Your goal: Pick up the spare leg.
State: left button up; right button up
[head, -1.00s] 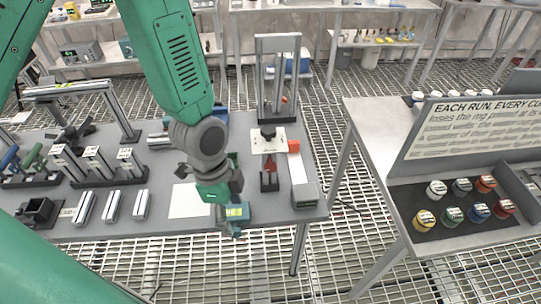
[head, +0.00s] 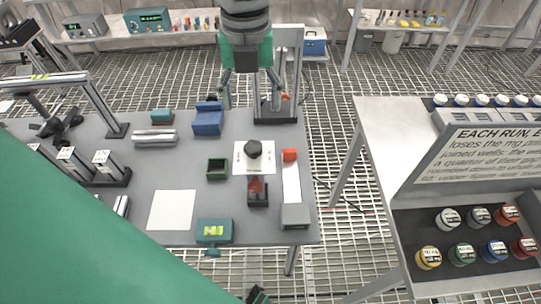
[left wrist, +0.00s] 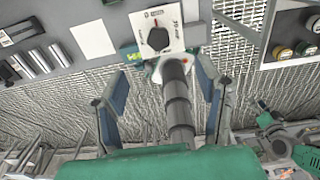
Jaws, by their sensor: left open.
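I cannot tell which bar is the spare leg. Silver metal bars lie loose on the grey table: a pair (head: 155,137) at the back, and one (head: 122,206) partly hidden at the left by my green arm. Several bars (left wrist: 35,60) lie at the upper left of the left wrist view. Upright labelled bars (head: 103,163) stand in a dark rack. My left gripper (head: 252,95) is open and points down, in front of the table's back in the head view. Its spread fingers (left wrist: 160,95) hold nothing. A dark segmented cylinder shows between them; I cannot tell if it is mine.
A metal frame (head: 290,60) stands at the table's back right. A side table (head: 375,125) with coloured caps is at the right.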

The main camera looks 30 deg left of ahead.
pick_arm(q)
send_over(254, 146)
notch_tip(254, 146, down, 8)
jog(key=shift+r+b, duration=0.25)
jog(key=shift+b, duration=0.05)
jog(key=shift+w+f, duration=0.25)
jog(key=shift+f, duration=0.25)
jog(key=f, duration=0.4)
jog(key=shift+s+f, duration=0.2)
jog(key=shift+s, duration=0.15)
jog(key=shift+w+a+f, duration=0.1)
jog(key=shift+w+f, duration=0.05)
jog(key=shift+f, duration=0.15)
jog(key=shift+r, duration=0.1)
grip_shut()
